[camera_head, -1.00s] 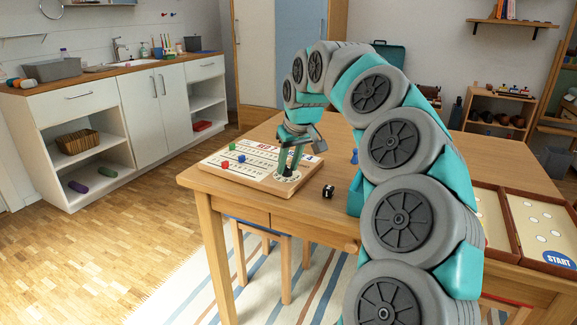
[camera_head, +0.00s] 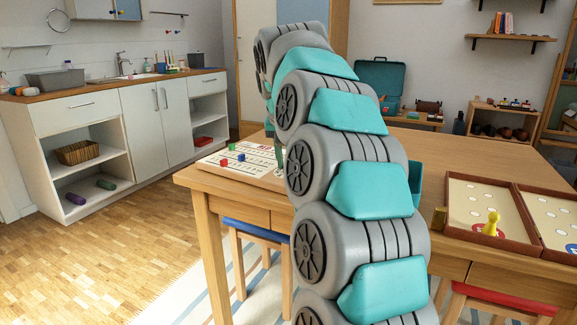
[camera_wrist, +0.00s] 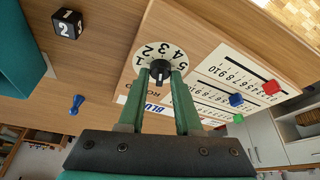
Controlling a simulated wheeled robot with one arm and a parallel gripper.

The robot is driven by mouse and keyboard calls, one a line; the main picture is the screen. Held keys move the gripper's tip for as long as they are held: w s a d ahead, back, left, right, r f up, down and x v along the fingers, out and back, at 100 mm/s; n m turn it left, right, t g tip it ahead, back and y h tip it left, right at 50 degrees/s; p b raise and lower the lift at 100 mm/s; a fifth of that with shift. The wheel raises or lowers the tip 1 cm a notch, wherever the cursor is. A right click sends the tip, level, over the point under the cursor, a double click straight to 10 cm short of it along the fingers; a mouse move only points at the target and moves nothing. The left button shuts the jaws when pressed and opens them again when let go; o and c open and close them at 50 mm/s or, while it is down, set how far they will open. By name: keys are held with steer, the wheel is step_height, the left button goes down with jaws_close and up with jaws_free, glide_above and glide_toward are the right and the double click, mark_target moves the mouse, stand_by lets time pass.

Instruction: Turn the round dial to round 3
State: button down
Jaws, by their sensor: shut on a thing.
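The round dial (camera_wrist: 149,58) is a white disc with the numbers 1 to 5 around its edge, set on the wooden score board. In the wrist view, my gripper (camera_wrist: 161,74) has its two green fingers shut on the black knob (camera_wrist: 160,67) at the dial's centre. I cannot tell which number the knob's mark points to. In the head view, the score board (camera_head: 213,160) lies on the table's far left part. My arm hides the dial and most of my gripper there.
Red (camera_wrist: 271,87), blue (camera_wrist: 236,99) and green (camera_wrist: 238,118) cubes stand on the board's number rows. A black die (camera_wrist: 67,24) and a blue pawn (camera_wrist: 76,104) are on the table near the board. A game box with a yellow pawn (camera_head: 491,224) lies at the right.

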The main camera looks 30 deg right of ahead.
stand_by(0.5)
steer(key=c, duration=0.6)
jaws_free()
steer(key=shift+r, duration=0.1)
steer(key=v, duration=0.7)
steer(key=shift+r, duration=0.3)
steer(key=shift+a, duration=0.15)
steer(key=s+a+f+n+g+y, duration=0.1)
steer(key=s+a+f+n+g, duration=0.1)
steer(key=s+a+f, duration=0.3)
steer(key=s+a+f+n+g+p, duration=0.1)
steer(key=s+a+f, duration=0.4)
steer(key=s+f, duration=0.9)
steer(key=s+a+f+n+g+y+p, duration=0.1)
steer(key=s+a+f+n, duration=0.3)
steer(key=s+f, duration=0.5)
steer(key=s+a+g, duration=0.1)
steer(key=s, duration=0.9)
steer(key=shift+f+g+y, duration=0.25)
steer(key=shift+g+y, duration=0.05)
